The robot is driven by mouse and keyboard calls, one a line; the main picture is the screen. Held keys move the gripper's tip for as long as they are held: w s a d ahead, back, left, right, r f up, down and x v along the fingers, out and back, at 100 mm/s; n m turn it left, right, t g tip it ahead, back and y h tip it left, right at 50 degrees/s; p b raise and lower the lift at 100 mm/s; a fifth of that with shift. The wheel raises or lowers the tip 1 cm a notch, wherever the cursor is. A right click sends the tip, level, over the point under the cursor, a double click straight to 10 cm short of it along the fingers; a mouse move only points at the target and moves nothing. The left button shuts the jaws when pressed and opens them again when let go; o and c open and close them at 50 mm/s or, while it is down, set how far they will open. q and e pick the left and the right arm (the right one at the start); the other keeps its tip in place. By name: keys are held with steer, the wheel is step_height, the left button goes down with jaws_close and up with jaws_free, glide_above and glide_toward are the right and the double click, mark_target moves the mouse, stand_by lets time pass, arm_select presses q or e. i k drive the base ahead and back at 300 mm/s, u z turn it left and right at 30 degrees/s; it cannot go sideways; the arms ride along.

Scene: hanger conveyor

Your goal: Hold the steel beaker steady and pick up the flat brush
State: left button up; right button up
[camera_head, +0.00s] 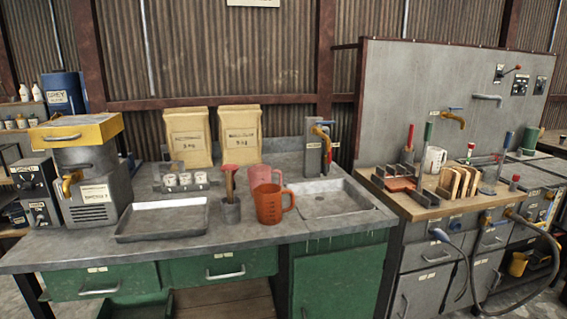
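A small grey metal cup, which looks like the steel beaker (231,213), stands on the grey worktop near the middle. A tool with a brown shaft and a reddish top, probably the flat brush (230,183), stands upright in it. Its lower end is hidden inside the cup. Neither of my grippers is in view.
An orange measuring jug (271,206) stands close right of the cup, with a pink mug (264,177) behind. A shallow metal tray (163,220) lies to the left. A rack with small jars (184,181) is behind. A sink (336,199) is to the right.

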mark_target(229, 176)
steer(key=z, duration=0.55)
steer(key=i, duration=0.95)
steer(key=u, duration=0.5)
steer(key=i, duration=0.9)
steer(key=u, duration=1)
